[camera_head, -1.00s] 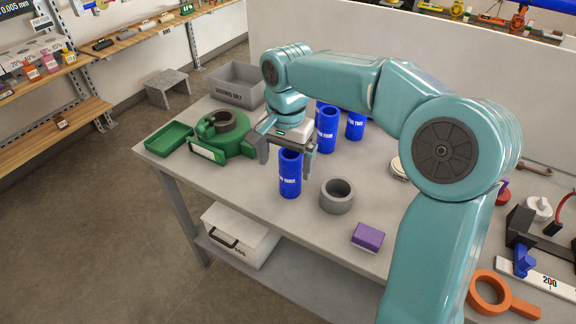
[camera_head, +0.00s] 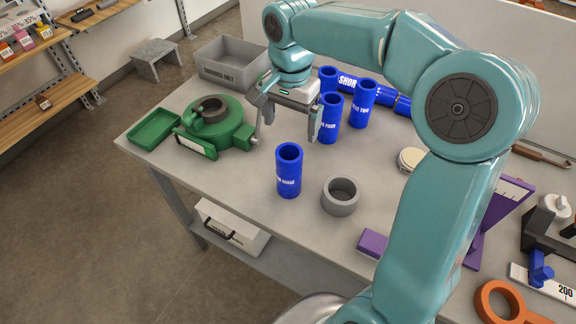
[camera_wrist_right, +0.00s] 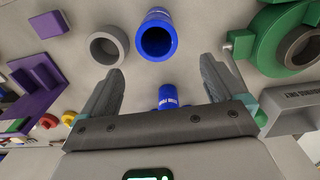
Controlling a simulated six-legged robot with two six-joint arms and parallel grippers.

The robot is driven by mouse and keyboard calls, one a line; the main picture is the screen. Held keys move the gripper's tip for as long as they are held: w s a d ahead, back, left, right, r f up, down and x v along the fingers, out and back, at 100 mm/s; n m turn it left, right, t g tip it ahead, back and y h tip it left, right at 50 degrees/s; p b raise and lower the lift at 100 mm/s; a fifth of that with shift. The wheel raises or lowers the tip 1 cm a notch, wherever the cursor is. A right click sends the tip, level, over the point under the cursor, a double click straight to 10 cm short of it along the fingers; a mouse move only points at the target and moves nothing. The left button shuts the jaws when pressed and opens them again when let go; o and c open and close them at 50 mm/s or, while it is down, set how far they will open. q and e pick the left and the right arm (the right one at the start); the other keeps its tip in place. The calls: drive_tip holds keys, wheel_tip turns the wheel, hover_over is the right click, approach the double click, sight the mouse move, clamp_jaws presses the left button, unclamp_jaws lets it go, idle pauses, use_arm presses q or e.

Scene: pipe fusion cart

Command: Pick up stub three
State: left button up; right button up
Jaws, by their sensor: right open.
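Stub three, a blue upright hollow cylinder with white lettering, stands on the grey bench in the head view (camera_head: 289,172). It also shows in the right wrist view (camera_wrist_right: 157,36), beyond my fingertips. My right gripper (camera_head: 290,122) is open and empty, raised above the bench and behind stub three, apart from it. The wrist view shows its two fingers (camera_wrist_right: 162,72) spread, with another blue cylinder (camera_wrist_right: 168,97) seen between them. My left gripper is not in view.
A grey ring (camera_head: 341,197) stands right of stub three, a green clamp (camera_head: 217,127) left of it. Two other blue stubs (camera_head: 329,118) (camera_head: 362,104) stand behind. A grey bin (camera_head: 230,62), a green tray (camera_head: 158,129) and a purple block (camera_head: 372,243) are on the bench.

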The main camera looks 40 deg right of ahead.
sight(290, 150)
drive_tip(key=f, duration=0.2)
drive_tip(key=s+f, duration=0.1)
drive_tip(key=a+f, duration=0.1)
drive_tip(key=f, duration=0.1)
drive_tip(key=shift+s+f, duration=0.2)
drive_tip(key=shift+f, duration=0.15)
drive_tip(key=f, duration=0.2)
drive_tip(key=w+f, duration=0.1)
drive_tip(key=shift+d, duration=0.25)
drive_tip(key=shift+s+a+f+p, duration=0.15)
drive_tip(key=shift+s+f+p, duration=0.05)
drive_tip(key=shift+f+p, duration=0.1)
wheel_tip(290, 150, down, 4)
drive_tip(key=shift+r+p, duration=0.1)
drive_tip(key=shift+p, duration=0.35)
drive_tip(key=shift+w+f, duration=0.2)
drive_tip(key=shift+f, duration=0.15)
drive_tip(key=shift+s+r, duration=0.1)
drive_tip(key=shift+s, duration=0.15)
drive_tip(key=shift+c, duration=1.2)
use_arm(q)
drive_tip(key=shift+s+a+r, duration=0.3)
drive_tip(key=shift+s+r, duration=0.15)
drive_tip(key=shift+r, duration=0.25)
use_arm(e)
drive_tip(key=c, duration=0.9)
